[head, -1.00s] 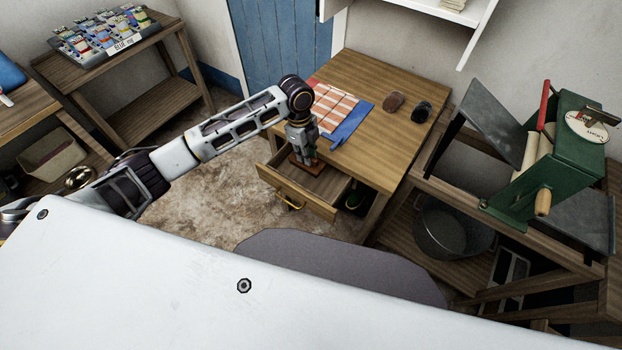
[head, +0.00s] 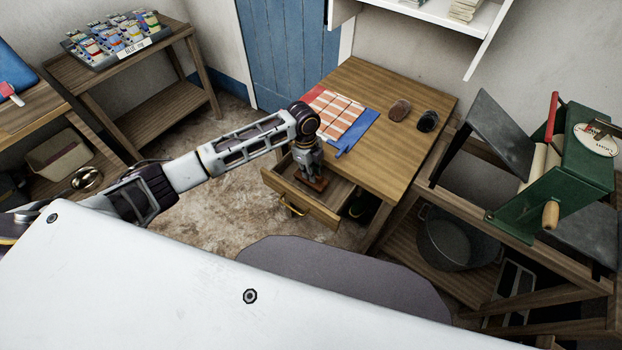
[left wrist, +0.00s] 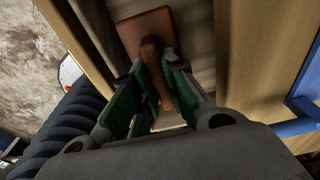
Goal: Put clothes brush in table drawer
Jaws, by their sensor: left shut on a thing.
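The table drawer (head: 292,200) is pulled out from the front of the wooden table (head: 400,155). My left gripper (head: 314,178) points down inside the open drawer. It is shut on the clothes brush (head: 318,184), a brown wooden piece with a raised handle. In the left wrist view the brush (left wrist: 143,30) shows its flat back, and its handle is between the green finger pads of the gripper (left wrist: 155,85). The brush is low over the drawer floor; I cannot tell if it touches. My right gripper is not in view.
On the table lie a red-and-white checked cloth on a blue one (head: 338,118), a brown oval thing (head: 399,110) and a dark one (head: 427,121). A green wringer (head: 565,175) stands at the right. A metal tub (head: 455,238) sits below it.

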